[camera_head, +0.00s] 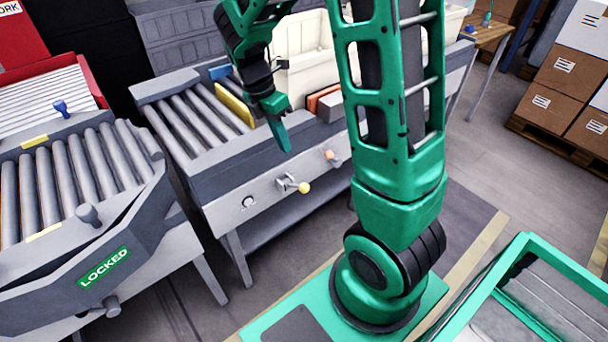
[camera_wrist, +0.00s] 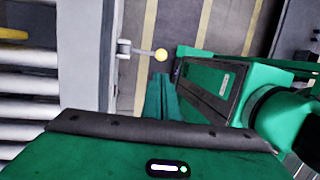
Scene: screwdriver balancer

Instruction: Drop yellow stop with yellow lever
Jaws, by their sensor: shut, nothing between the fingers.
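The yellow stop (camera_head: 234,104) is a yellow plate standing up across the rollers of the middle conveyor. A small yellow piece of it shows at the left edge of the wrist view (camera_wrist: 12,34). The yellow lever (camera_head: 303,188) has a round yellow knob on a grey arm at the conveyor's front side. Its arm points sideways, to the right in the wrist view, with the knob (camera_wrist: 160,55) at its end. My gripper (camera_head: 284,142) is shut and empty, above the conveyor's front edge and apart from the lever. Its fingers (camera_wrist: 163,84) appear just below the knob in the wrist view.
An orange-knobbed lever (camera_head: 332,157) sits right of the yellow one, and a grey knob (camera_head: 248,202) left. A cream crate (camera_head: 304,60) stands on the conveyor behind my gripper, near a blue stop (camera_head: 219,72) and an orange one (camera_head: 322,97).

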